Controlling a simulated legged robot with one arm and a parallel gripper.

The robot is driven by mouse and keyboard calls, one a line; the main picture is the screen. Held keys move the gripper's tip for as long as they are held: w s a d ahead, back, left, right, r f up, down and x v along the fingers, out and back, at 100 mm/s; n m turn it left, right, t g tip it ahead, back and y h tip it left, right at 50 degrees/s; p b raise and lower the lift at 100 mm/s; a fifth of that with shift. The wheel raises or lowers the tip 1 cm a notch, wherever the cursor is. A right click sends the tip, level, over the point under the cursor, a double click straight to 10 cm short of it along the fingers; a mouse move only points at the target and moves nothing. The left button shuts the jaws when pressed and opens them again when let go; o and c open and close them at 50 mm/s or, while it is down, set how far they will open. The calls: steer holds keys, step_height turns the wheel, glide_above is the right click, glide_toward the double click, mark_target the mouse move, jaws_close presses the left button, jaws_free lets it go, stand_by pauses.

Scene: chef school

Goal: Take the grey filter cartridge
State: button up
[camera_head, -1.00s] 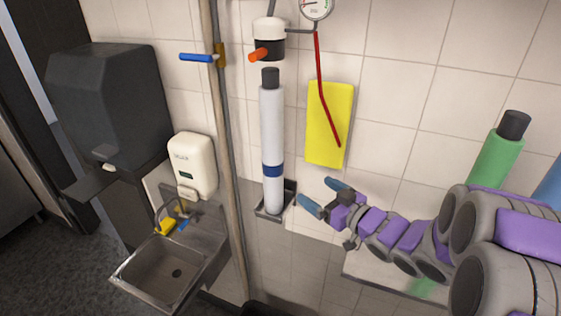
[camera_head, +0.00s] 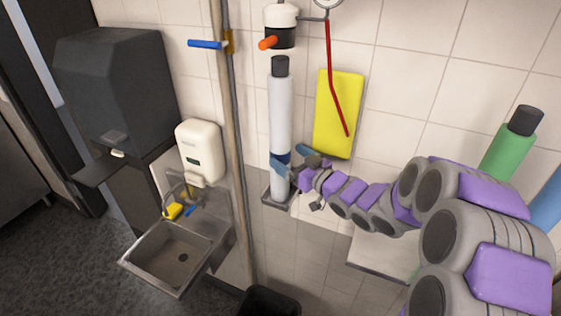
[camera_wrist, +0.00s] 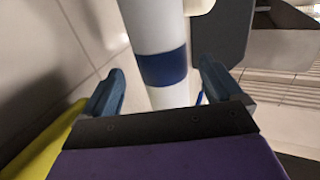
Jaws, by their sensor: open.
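The grey filter cartridge (camera_head: 280,110) is a tall light-grey cylinder with a dark cap and a blue band. It stands upright on a small metal wall tray (camera_head: 270,197), below the black-and-white filter head. My gripper (camera_head: 291,160) is at the cartridge's lower part, near the blue band. In the wrist view the cartridge (camera_wrist: 155,25) passes between the two blue fingers of my gripper (camera_wrist: 163,90), with the blue band just ahead of them. The fingers are open, with a visible gap on each side.
The filter head (camera_head: 281,25) with an orange lever is above the cartridge. A yellow panel (camera_head: 350,115) and red hose are to its right, a vertical pipe (camera_head: 237,130) to its left. A sink (camera_head: 170,258) is lower left. A green cartridge (camera_head: 505,155) stands far right.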

mark_target(279, 153)
steer(key=shift+w+a, duration=0.4)
steer(key=shift+a, duration=0.25)
steer(key=shift+w+a+f+p, duration=0.15)
steer(key=shift+w+a+f, duration=0.05)
steer(key=shift+w+a, duration=0.4)
steer(key=shift+w+a+f+p, duration=0.15)
steer(key=shift+w+a+f, duration=0.05)
steer(key=shift+w+a, duration=0.8)
steer(key=shift+a, duration=0.05)
jaws_close()
